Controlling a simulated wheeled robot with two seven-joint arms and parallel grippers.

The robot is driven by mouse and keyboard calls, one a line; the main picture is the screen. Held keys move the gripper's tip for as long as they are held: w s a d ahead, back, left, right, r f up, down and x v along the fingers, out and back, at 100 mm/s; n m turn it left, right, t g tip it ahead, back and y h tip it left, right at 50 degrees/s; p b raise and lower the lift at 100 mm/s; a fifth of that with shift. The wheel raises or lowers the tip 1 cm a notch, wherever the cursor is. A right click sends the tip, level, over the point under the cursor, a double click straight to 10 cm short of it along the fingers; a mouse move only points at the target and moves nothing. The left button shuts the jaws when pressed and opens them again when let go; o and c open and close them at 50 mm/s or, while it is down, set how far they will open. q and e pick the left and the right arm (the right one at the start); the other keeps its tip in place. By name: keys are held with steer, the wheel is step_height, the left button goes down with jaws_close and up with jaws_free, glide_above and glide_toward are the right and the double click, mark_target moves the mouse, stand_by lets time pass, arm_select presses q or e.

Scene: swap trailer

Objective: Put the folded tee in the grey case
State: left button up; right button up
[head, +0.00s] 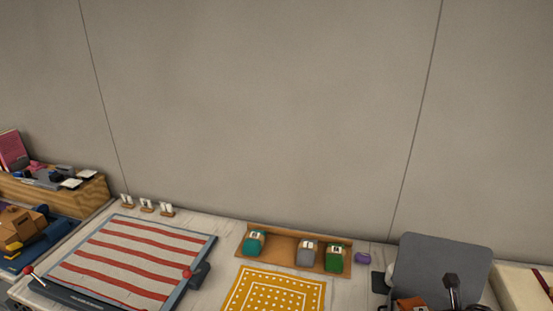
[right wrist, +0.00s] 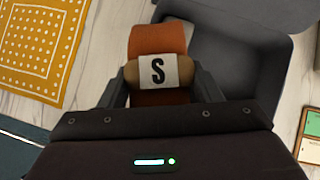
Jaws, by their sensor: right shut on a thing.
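The folded tee (right wrist: 160,42) is orange, with a brown band and a white label marked S. In the right wrist view it sits between the fingers of my right gripper (right wrist: 160,84), which is shut on it. A bit of orange (head: 408,303) shows at the bottom edge of the head view. The grey case (head: 440,258) stands at the right with its lid raised; its inside (right wrist: 225,62) shows in the wrist view. The tee overlaps the case's left side there; I cannot tell its height above it. My left gripper is not in view.
A wooden tray (head: 282,248) holds teal, grey and green rolled items. A red-striped cloth (head: 125,255) lies on a board at left. A wall stands behind.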

steer(key=d+m, duration=0.1)
steer(key=d, duration=0.5)
steer(key=s+d+f+m+h, duration=0.1)
steer(key=d, duration=0.6)
steer(key=d+m+h, duration=0.1)
steer(key=d, duration=0.5)
steer(key=shift+s+d+f, duration=0.2)
steer(key=shift+s+f, duration=0.05)
steer(key=shift+s, duration=0.15)
steer(key=shift+w+d+r+m+g+h, duration=0.6)
steer(key=shift+w+d+r+m+h, duration=0.7)
steer(key=shift+d+r, duration=3.7)
steer(key=w+a+f+n+t+y, duration=0.1)
steer(key=a+f+n+y, duration=0.1)
steer(key=a, duration=1.1)
steer(key=w+a+f+n+y, duration=0.1)
steer(key=w+a+f, duration=0.15)
steer(key=a, duration=1.05)
steer(key=s+a+r+n+y, duration=0.1)
steer(key=s+a+r, duration=0.1)
steer(key=a+r, duration=0.5)
steer(key=s+a+r+n, duration=0.1)
steer(key=s+a+r, duration=0.15)
steer(key=a, duration=0.85)
step_height(320, 180, down, 8)
steer(key=b, duration=0.8)
steer(key=shift+f, duration=0.2)
